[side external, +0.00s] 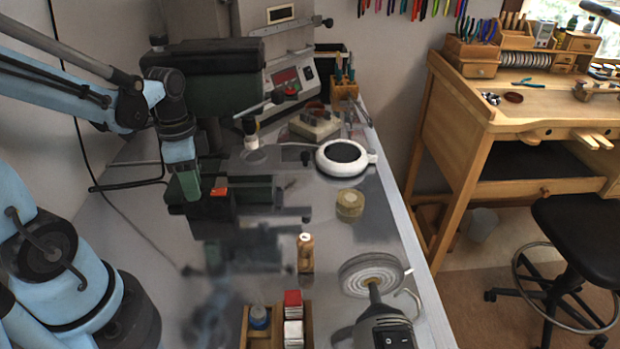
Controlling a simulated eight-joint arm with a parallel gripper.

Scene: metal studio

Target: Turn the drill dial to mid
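The drill press (215,90) is a dark grey-green machine at the back left of the metal bench. A light panel (310,74) with a red display is on the machine at the back. A small red and black knob (291,89) shows in front of the panel. I cannot tell whether this is the dial, and no setting can be read. My light blue arm reaches in from the left and bends down in front of the drill. My gripper (212,200) is low over the bench, apart from the panel. Its fingers are too dark to make out.
A dark green block (258,190) lies beside my gripper. A white round device (342,157), a tan cylinder (349,204) and a small wooden piece (306,253) stand to the right. A polishing motor (385,327) and a wooden box (261,341) are at the front. A wooden workbench (455,150) stands farther right.

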